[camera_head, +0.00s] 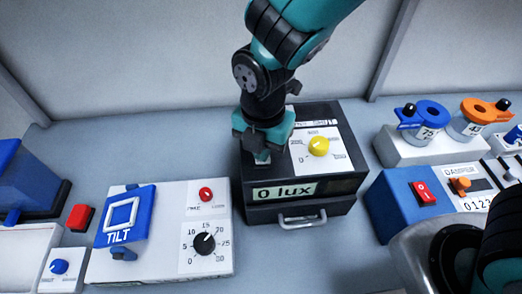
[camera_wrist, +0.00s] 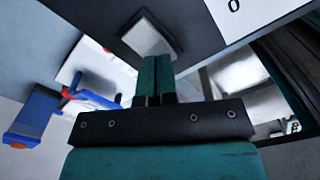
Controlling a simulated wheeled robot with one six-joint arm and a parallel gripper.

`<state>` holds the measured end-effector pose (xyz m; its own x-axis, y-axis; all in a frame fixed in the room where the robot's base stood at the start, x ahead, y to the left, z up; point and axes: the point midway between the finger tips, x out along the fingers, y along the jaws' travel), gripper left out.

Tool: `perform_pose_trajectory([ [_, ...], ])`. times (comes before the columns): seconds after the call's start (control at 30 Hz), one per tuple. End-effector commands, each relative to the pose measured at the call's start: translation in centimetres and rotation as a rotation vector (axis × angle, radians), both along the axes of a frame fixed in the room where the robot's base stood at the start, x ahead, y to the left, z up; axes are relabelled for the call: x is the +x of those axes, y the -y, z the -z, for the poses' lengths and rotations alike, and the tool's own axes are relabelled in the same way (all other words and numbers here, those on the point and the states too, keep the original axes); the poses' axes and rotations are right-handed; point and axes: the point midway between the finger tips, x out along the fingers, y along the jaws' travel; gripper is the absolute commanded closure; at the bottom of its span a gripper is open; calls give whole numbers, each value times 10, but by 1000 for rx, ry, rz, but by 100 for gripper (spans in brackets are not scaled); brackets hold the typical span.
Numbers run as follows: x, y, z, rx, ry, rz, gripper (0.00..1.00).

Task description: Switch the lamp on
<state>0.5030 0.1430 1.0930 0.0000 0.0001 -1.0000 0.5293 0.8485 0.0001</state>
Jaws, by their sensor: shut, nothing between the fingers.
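The lamp unit is probably the black box (camera_head: 345,186) in the middle of the head view. Its front display (camera_head: 285,192) reads "0 lux". A yellow knob (camera_head: 319,146) sits on a white dial card (camera_head: 335,161) on its top. My gripper (camera_head: 262,158) is shut and empty, pointing down over the left part of the box top. In the wrist view, the closed fingertips (camera_wrist: 155,62) are close to a grey square piece in a dark frame (camera_wrist: 148,38), possibly a switch. I cannot tell whether they touch it. The gripper hides this spot in the head view.
Left of the box stands a white panel with a blue TILT cover (camera_head: 122,214), a red button (camera_head: 206,194) and a black knob (camera_head: 204,243). Right is a blue box with a red rocker (camera_head: 423,192). A metal handle (camera_head: 302,217) juts from the black box's front.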

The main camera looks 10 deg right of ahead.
Motion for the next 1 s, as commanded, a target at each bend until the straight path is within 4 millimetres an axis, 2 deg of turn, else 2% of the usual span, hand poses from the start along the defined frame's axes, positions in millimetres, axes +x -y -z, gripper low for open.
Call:
perform_pose_trajectory([
  [0.67, 0, 0, 9, 0, 0, 0, 100],
  [1.0, 0, 0, -16, 0, 0, 0, 100],
])
